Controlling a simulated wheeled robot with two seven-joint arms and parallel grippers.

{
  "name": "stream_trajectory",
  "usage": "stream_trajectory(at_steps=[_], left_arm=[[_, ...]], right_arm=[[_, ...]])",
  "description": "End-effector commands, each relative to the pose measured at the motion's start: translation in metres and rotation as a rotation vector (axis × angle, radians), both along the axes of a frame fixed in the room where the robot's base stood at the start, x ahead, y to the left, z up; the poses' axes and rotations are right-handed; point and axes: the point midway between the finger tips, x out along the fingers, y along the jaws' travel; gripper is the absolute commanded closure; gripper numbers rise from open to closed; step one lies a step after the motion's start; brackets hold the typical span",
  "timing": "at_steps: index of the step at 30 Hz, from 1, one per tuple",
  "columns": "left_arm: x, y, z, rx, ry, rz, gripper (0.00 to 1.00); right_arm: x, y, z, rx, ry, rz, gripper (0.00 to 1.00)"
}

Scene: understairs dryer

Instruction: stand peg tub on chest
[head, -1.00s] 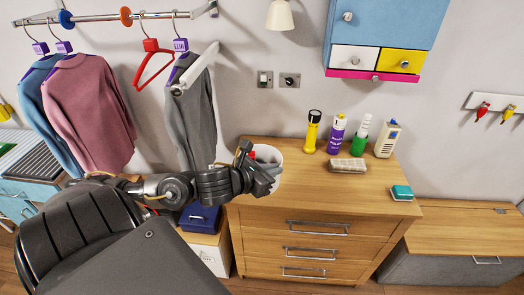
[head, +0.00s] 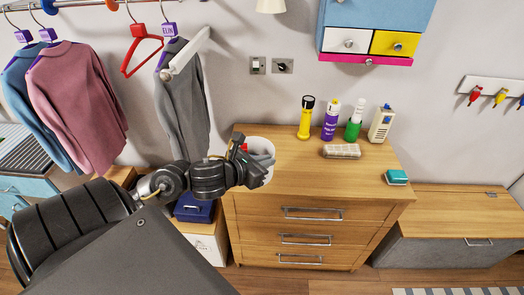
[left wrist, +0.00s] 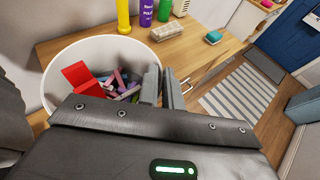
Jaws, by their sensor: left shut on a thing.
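The peg tub is a white round tub (head: 262,146) at the left end of the chest top in the head view. In the left wrist view the tub (left wrist: 62,66) holds several coloured pegs (left wrist: 122,84) and a red piece (left wrist: 80,76). My left gripper (head: 262,168) is shut on the tub's near right wall; its fingers (left wrist: 163,82) show there in the wrist view. The gripper hides part of the tub. I cannot tell whether its base touches the chest. The chest (head: 310,185) is wooden with several drawers. My right gripper is not in view.
On the chest top stand a yellow torch (head: 305,118), a purple can (head: 331,120), a green bottle (head: 354,124) and a beige box (head: 381,124). A pale brush-like block (head: 342,151) and a teal block (head: 396,177) lie there. The top's middle front is clear.

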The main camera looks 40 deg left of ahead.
Motion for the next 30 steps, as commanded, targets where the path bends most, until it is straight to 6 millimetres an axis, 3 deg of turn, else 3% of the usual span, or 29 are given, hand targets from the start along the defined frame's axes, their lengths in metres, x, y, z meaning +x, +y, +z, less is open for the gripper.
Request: stream_trajectory(at_steps=[1, 6, 10, 16, 21, 30], left_arm=[[0.004, 0.003, -0.008, 0.010, -0.006, -0.003, 1.00], [0.012, 0.013, -0.013, 0.014, -0.003, 0.008, 1.00], [0.030, 0.027, -0.025, 0.014, -0.004, 0.009, 1.00], [0.065, 0.052, -0.040, 0.002, 0.000, 0.012, 1.00], [0.085, 0.067, -0.073, 0.000, 0.001, 0.011, 1.00], [0.098, 0.077, -0.087, 0.002, -0.001, 0.008, 1.00]], right_arm=[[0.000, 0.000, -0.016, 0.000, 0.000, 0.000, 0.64], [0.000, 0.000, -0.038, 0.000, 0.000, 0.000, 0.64], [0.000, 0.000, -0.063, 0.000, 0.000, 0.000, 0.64], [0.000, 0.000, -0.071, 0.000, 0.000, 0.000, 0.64], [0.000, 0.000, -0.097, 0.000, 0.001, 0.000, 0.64], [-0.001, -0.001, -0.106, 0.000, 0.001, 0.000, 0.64]])
